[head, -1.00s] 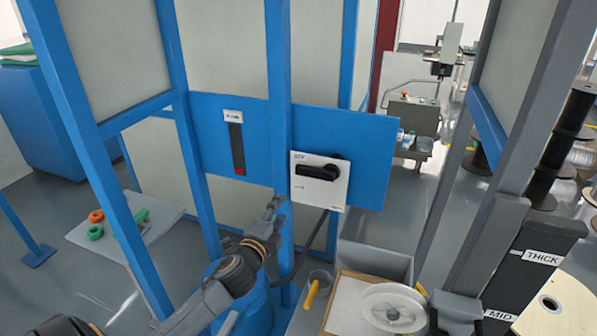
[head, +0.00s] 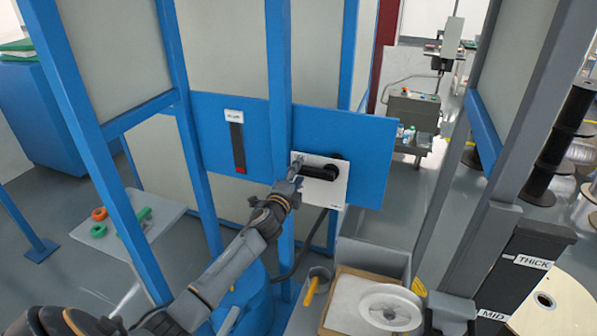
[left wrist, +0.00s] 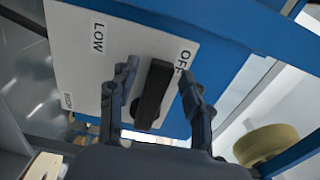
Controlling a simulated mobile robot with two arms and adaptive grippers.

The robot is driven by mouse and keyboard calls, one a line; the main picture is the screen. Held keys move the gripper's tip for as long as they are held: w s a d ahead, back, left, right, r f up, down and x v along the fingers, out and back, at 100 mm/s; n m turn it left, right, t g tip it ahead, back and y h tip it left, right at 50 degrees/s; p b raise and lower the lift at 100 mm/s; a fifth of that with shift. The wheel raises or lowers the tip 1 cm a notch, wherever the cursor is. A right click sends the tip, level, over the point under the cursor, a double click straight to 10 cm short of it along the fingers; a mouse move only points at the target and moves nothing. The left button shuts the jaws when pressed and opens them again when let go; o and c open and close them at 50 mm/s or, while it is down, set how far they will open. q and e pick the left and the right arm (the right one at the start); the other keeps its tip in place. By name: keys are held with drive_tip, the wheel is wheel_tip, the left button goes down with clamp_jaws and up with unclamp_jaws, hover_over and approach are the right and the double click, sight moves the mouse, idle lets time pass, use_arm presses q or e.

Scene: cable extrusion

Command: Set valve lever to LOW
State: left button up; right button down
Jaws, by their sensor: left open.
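The valve lever (head: 318,171) is a black handle on a white label plate (head: 334,193) fixed to a blue panel. It also shows in the left wrist view (left wrist: 152,94), where the plate reads OFF beside it and LOW to the left. The lever points at the OFF side. My left gripper (head: 293,172) is at the plate's left edge. In the left wrist view my open left gripper (left wrist: 157,82) has one finger on each side of the lever. I cannot tell whether the fingers touch it. My right gripper is not in view.
A blue upright post (head: 280,80) stands just left of the plate. A slot gauge with a red mark (head: 238,148) is on the panel further left. Below right are a tray with a white spool (head: 390,307) and a yellow-handled tool (head: 310,291).

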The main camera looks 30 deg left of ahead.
use_arm(q)
drive_tip(key=shift+w, duration=0.35)
clamp_jaws()
drive_tip(key=shift+f, duration=0.1)
